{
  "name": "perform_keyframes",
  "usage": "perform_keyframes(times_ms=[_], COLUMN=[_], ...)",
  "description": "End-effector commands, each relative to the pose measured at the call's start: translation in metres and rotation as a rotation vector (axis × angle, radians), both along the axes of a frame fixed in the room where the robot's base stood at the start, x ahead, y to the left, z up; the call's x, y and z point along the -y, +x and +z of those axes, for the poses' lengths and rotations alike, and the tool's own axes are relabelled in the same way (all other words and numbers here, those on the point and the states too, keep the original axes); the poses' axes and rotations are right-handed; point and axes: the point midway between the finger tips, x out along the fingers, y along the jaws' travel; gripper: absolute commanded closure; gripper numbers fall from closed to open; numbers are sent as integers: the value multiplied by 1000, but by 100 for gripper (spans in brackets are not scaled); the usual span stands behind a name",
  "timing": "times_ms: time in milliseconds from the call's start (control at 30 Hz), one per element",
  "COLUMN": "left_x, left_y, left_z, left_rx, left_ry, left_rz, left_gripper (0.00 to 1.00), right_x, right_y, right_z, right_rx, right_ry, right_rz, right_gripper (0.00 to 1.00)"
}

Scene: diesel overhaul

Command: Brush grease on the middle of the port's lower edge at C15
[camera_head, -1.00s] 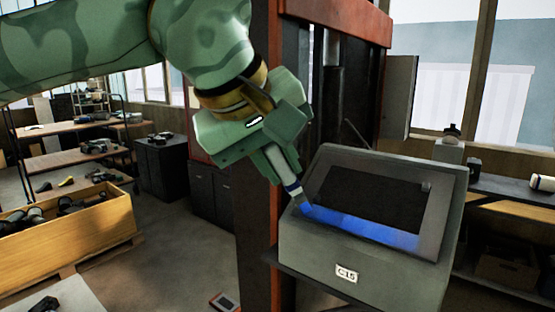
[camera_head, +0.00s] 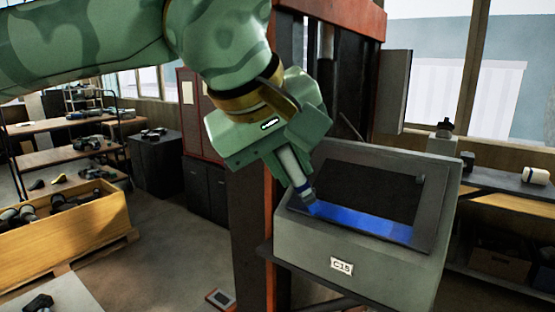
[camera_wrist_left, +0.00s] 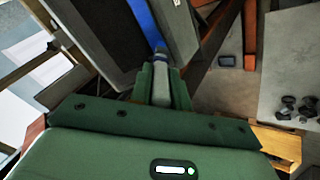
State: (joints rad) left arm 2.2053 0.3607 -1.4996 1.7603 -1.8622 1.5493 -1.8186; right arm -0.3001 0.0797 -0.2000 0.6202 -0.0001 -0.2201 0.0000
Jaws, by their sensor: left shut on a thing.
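The grey housing labelled C15 (camera_head: 341,266) stands at right in the head view, with a dark rectangular port (camera_head: 370,192) in its sloped face. A bright blue strip (camera_head: 365,226) runs along the port's lower edge; it also shows in the wrist view (camera_wrist_left: 141,20). My left gripper (camera_head: 286,160) is shut on a brush (camera_head: 302,186) with a pale handle and a dark blue end. The brush points down to the left end of the strip, left of its middle. It appears to touch there, but contact is hard to tell. My right gripper is not in view.
An orange-red post frame (camera_head: 270,240) rises beside and behind the housing. A wooden crate (camera_head: 100,240) of parts stands at left. A bench (camera_head: 510,187) with small items lies at right. A small red-edged device (camera_head: 220,299) is on the floor.

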Motion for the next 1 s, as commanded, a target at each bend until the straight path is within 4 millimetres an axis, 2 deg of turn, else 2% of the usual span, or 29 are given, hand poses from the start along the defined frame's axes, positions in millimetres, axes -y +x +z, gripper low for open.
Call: perform_keyframes(times_ms=[567, 767, 1000], left_x=[34, 40, 59], left_y=[-25, -29, -42], left_z=[1, 1, 0], left_rx=[4, 3, 4], left_ry=[-1, -2, -1], left_rz=[-3, -1, -3], left_gripper=[100, 100, 100], right_x=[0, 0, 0], right_y=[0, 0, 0], right_z=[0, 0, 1], right_rx=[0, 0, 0], right_ry=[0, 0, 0], right_rz=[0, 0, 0], right_gripper=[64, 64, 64])
